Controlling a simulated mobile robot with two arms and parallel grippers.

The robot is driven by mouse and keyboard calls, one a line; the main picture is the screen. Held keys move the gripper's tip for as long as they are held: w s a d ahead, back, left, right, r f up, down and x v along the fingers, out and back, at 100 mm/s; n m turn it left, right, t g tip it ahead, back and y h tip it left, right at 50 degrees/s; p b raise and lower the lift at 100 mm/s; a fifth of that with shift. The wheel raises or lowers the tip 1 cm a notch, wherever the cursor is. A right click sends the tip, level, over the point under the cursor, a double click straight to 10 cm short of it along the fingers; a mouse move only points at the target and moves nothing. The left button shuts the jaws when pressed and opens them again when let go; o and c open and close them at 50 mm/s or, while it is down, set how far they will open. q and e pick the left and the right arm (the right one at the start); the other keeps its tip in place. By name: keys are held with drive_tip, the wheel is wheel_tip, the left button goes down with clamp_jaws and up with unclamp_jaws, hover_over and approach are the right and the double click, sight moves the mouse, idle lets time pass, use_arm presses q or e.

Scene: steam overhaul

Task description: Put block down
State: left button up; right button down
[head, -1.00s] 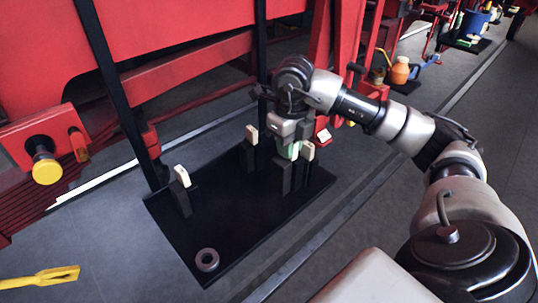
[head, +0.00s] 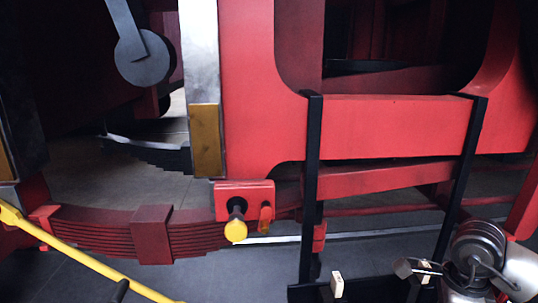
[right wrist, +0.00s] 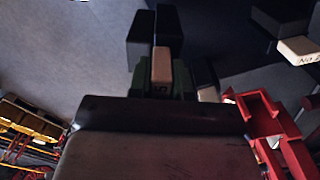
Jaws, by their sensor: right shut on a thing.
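In the right wrist view my right gripper (right wrist: 160,84) is shut on a dark block with a tan numbered tag (right wrist: 161,66). Green parts show on both sides of the tag; I cannot tell what they belong to. Whether the block touches anything below is hidden. My left gripper is not in view.
A red locomotive frame (head: 390,125) fills the back, with two black upright bars (head: 311,190) (head: 462,180) in front. A yellow bar (head: 85,262) slants at lower left. A yellow knob (head: 235,231) sticks out. Another tagged block (right wrist: 300,50) is at right in the wrist view.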

drive_tip(key=a+f+n, duration=0.1)
drive_tip(key=a+n, duration=0.5)
drive_tip(key=n, duration=0.5)
drive_tip(key=s+a+f+n, duration=0.1)
drive_tip(key=a+n, duration=0.5)
drive_tip(key=n, duration=0.6)
drive_tip(key=shift+a+f, duration=0.15)
drive_tip(key=shift+f, duration=0.4)
